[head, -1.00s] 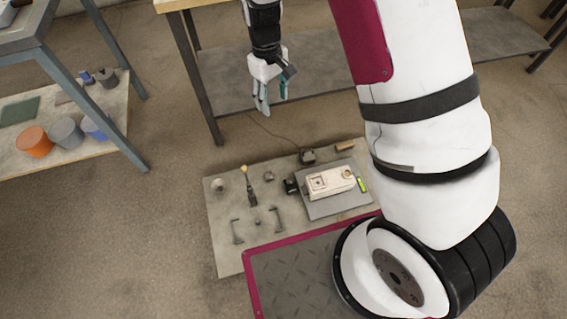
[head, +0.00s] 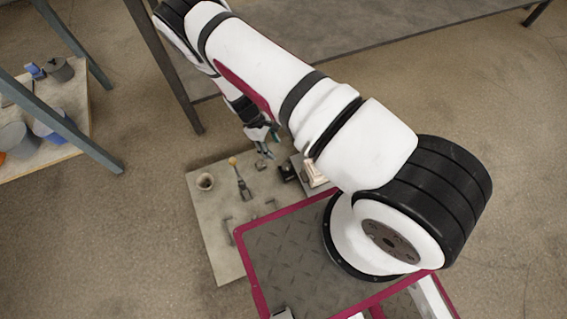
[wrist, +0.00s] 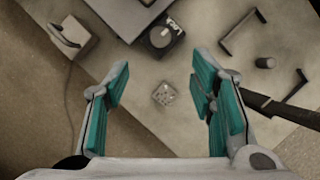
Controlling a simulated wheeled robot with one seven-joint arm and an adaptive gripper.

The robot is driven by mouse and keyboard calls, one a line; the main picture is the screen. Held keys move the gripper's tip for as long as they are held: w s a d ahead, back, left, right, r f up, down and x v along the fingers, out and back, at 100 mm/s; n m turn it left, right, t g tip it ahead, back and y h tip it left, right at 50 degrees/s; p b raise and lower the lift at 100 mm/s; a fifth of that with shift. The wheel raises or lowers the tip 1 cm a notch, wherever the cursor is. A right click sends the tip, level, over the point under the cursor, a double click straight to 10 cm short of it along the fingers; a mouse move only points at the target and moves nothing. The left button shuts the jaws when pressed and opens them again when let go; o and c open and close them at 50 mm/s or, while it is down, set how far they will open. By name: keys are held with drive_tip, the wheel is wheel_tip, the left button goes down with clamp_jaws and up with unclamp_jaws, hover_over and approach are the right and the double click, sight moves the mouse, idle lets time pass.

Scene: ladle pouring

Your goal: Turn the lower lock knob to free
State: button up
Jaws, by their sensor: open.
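My gripper (wrist: 160,82) is open and empty, with its teal fingers spread apart. In the head view my gripper (head: 264,136) hangs over the far side of the low board. A black block with a round dial (wrist: 160,37) lies beyond the fingertips in the wrist view; in the head view the block (head: 287,173) sits beside the pale device (head: 314,172). I cannot tell whether this dial is the lower lock knob, nor its setting. A small metallic piece (wrist: 165,93) shows between the fingers, apart from them. My arm hides most of the pale device.
The board (head: 215,235) also holds a cup (head: 205,181), a dark-handled tool (head: 241,185) and bracket handles (wrist: 262,30). A small dark cylinder (wrist: 265,62) stands between the brackets. A white-topped object with a cable (wrist: 70,35) is at upper left. A workbench (head: 350,25) stands behind.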

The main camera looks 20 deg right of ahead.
sight(286, 167)
drive_tip(key=b+x, duration=0.4)
drive_tip(key=x, duration=0.9)
drive_tip(key=shift+c, duration=0.2)
drive_tip(key=c, duration=1.1)
